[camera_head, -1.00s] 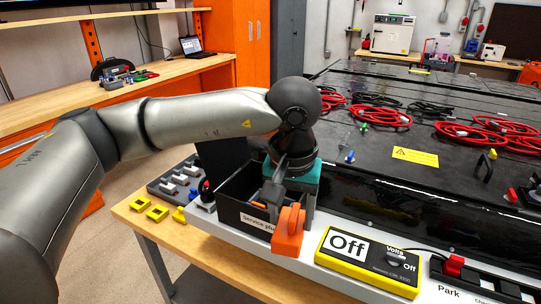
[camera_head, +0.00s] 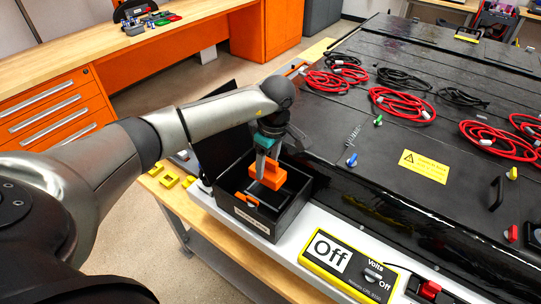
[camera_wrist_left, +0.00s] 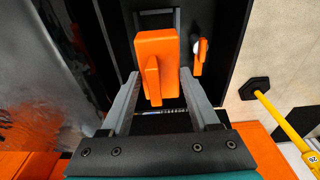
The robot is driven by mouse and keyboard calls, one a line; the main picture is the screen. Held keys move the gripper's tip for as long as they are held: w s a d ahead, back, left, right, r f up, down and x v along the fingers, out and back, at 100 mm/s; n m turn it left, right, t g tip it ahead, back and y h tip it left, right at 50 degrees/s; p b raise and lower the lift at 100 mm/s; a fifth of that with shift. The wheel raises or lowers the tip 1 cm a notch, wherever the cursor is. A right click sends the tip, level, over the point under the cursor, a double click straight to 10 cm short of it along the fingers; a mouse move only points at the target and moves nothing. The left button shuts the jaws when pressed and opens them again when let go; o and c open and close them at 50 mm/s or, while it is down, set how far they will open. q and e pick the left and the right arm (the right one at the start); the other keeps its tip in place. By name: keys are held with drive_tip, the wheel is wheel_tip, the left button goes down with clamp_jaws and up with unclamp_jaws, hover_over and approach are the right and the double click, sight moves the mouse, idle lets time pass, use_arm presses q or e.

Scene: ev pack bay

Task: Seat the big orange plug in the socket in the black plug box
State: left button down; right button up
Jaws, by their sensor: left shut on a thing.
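The big orange plug (camera_head: 268,173) is in my left gripper (camera_head: 262,160), over the inside of the open black plug box (camera_head: 262,222). In the left wrist view the plug (camera_wrist_left: 156,60) sits between the two grey fingers of my left gripper (camera_wrist_left: 160,85), which is shut on it. I cannot tell whether the plug touches the box floor or a socket. The socket is not clearly visible; a dark recess shows beyond the plug in the wrist view. My right gripper is not in view.
The box's lid stands open behind my arm. A yellow-framed meter (camera_head: 345,262) reading Off lies to the right. Red cable coils (camera_head: 400,103) lie on the black pack. Yellow blocks (camera_head: 169,180) sit left.

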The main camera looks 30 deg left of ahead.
sight(269, 171)
use_arm(q)
drive_tip(key=shift+s+f+b, duration=0.1)
drive_tip(key=shift+f+b, duration=0.3)
drive_tip(key=shift+f, duration=0.25)
drive_tip(key=shift+f+b, duration=0.3)
drive_tip(key=shift+f, duration=0.1)
drive_tip(key=shift+f+b, duration=0.95)
drive_tip(key=shift+f, duration=0.6)
drive_tip(key=shift+d+b, duration=0.1)
drive_tip(key=shift+b, duration=0.2)
drive_tip(key=shift+f+b, duration=1.1)
drive_tip(key=shift+f, duration=0.1)
drive_tip(key=shift+c, duration=0.2)
unclamp_jaws()
